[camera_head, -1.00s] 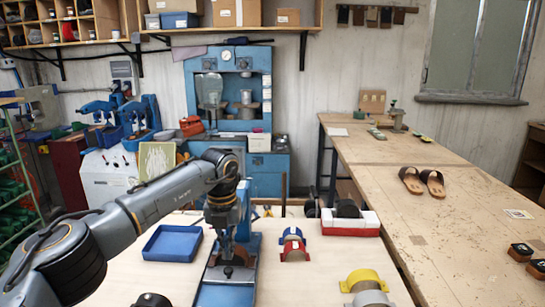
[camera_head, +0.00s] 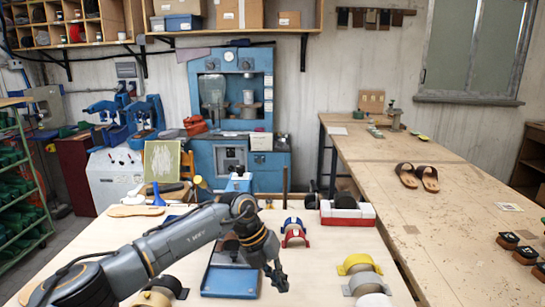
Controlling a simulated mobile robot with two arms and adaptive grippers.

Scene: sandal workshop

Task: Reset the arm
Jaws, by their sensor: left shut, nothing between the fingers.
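My left arm reaches in from the lower left across the pale work table (camera_head: 325,282). My left gripper (camera_head: 277,278) is shut and empty. It points down beside the right edge of a blue press base (camera_head: 222,283), apart from the things around it. A brown piece (camera_head: 230,246) on the press is partly hidden behind my arm. My right gripper is not in view.
Red and blue holders (camera_head: 293,231) stand behind the gripper; a yellow holder (camera_head: 357,262) stands to its right. A red-white box (camera_head: 347,216) is at the table's back. A tan sole (camera_head: 135,211) lies back left. Sandals (camera_head: 417,177) lie on the right bench.

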